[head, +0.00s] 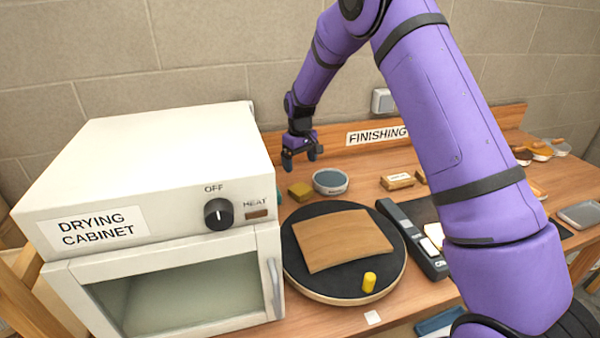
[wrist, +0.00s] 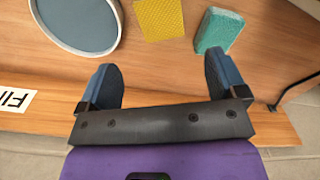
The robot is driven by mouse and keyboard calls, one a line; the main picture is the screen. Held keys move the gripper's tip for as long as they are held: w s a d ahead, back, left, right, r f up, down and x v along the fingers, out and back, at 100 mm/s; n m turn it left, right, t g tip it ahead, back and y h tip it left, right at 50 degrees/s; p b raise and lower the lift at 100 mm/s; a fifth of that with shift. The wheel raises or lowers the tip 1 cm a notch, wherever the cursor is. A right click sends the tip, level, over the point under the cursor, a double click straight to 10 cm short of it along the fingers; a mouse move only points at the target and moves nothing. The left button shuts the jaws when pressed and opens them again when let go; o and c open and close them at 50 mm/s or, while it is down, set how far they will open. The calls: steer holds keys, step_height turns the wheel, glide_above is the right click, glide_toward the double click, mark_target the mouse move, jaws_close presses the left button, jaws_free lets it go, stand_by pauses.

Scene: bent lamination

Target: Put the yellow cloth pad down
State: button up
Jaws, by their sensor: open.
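The yellow cloth pad (head: 300,191) lies on the wooden bench beside a round bowl. It also shows in the wrist view (wrist: 160,19), flat on the bench top beyond my fingertips. My gripper (head: 301,160) is in the air above the back of the bench, above and behind the pad. In the wrist view its two fingers (wrist: 162,80) are wide apart with nothing between them. The pad is apart from both fingers.
A bowl (head: 330,182) stands right of the pad. A teal sponge (wrist: 219,32) is near it, mostly hidden by the drying cabinet (head: 160,190) in the head view. A round black turntable (head: 300,225) bears a bent wooden sheet (head: 342,241) and a yellow peg (head: 369,281).

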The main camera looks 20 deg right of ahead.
steer(key=s+d+r+m+t, duration=0.1)
steer(key=s+d+r, duration=0.1)
steer(key=s+r, duration=0.85)
steer(key=s+d+r+m+t, duration=0.1)
steer(key=s+d+r, duration=0.1)
steer(key=s+r, duration=0.8)
steer(key=s+d+r+m+t, duration=0.1)
steer(key=s+r, duration=0.2)
steer(key=s, duration=0.9)
steer(key=s+d+r+m+t, duration=0.1)
steer(key=s+r, duration=0.3)
steer(key=s, duration=0.8)
steer(key=shift+s+d+r+m+t, duration=0.15)
steer(key=shift+s+d+m+t, duration=0.15)
steer(key=shift+d+t, duration=0.25)
steer(key=shift+a, duration=0.1)
